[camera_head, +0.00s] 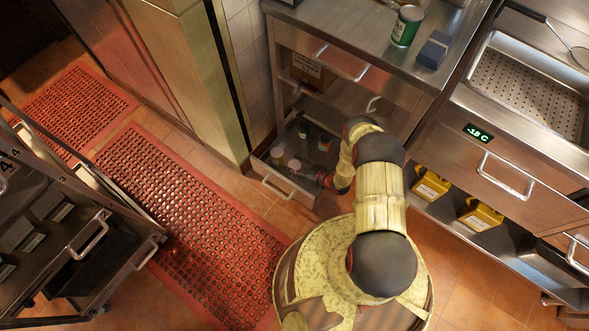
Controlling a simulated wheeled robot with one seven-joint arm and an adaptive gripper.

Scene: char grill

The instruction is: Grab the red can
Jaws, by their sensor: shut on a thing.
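My arm reaches from my round base into an open lower drawer (275,180) under the steel counter. My gripper (318,178) is low inside the drawer, at its right side. It is small and dark in this view. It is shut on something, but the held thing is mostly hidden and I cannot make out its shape. A reddish patch shows by the gripper; I cannot tell whether it is the red can or part of my wrist. Small containers stand left of the gripper, among them a pale-topped one (294,165) and another pale one (278,151).
Dark containers (303,130) stand farther back in the drawer. A green can (406,26) stands on the counter above. Yellow containers (480,215) sit on a low shelf at right. A metal cart (75,235) stands at left. The red floor mat (185,215) is clear.

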